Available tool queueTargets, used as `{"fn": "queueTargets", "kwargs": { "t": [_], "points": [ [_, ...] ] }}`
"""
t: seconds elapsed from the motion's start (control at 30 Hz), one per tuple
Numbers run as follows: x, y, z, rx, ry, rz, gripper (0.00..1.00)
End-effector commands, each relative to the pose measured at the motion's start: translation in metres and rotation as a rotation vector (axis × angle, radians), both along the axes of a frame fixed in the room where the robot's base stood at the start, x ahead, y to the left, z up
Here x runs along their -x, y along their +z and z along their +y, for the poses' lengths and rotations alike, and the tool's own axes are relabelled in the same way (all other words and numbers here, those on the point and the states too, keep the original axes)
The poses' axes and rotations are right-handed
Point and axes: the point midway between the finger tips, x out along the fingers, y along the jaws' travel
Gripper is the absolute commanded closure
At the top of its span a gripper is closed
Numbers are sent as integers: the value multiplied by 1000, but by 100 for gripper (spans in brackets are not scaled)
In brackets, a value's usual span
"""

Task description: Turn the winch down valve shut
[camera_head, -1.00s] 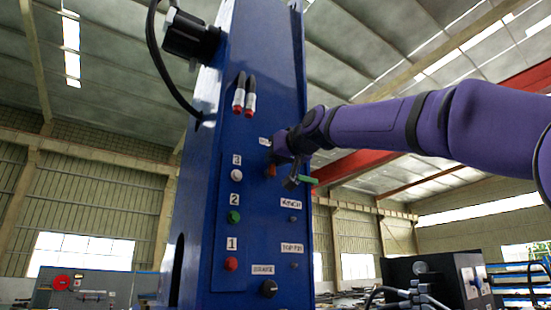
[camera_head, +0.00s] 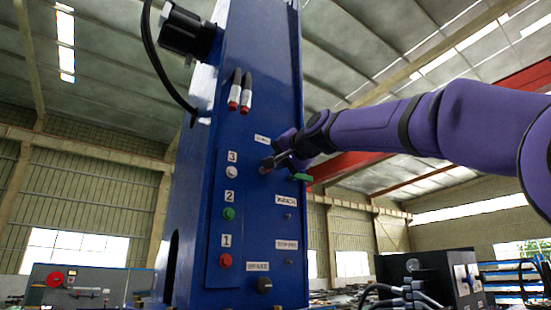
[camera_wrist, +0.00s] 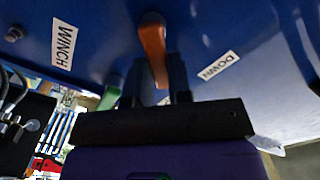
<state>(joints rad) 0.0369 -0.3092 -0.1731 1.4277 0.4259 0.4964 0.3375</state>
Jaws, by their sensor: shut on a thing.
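The blue crane column (camera_head: 262,90) carries an orange valve lever (camera_wrist: 152,42), which stands between the WINCH label (camera_wrist: 64,45) and the DOWN label (camera_wrist: 217,66) in the wrist view. My gripper (camera_wrist: 158,78) is shut on the free end of this lever, with one dark finger on each side. In the head view my gripper (camera_head: 268,163) is against the column's front face, below a small white label (camera_head: 262,138), and largely hides the lever. A green lever (camera_wrist: 109,95) is beside my gripper, apart from the fingers; it also shows in the head view (camera_head: 301,177).
Red, green and white buttons (camera_head: 229,214) and a black knob (camera_head: 265,285) sit lower on the column. A black motor (camera_head: 187,32) with a cable juts from its upper left. A dark box with hoses (camera_head: 415,275) stands at the lower right.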

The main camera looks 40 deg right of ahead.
Motion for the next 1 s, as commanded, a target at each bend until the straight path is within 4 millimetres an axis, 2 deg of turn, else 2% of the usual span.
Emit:
{"fn": "queueTargets", "kwargs": {
  "t": [0.6,1.0],
  "points": [
    [0,-16,-10,-560,-1,-1,100],
    [0,-23,-10,-771,-1,-1,100]
  ]
}}
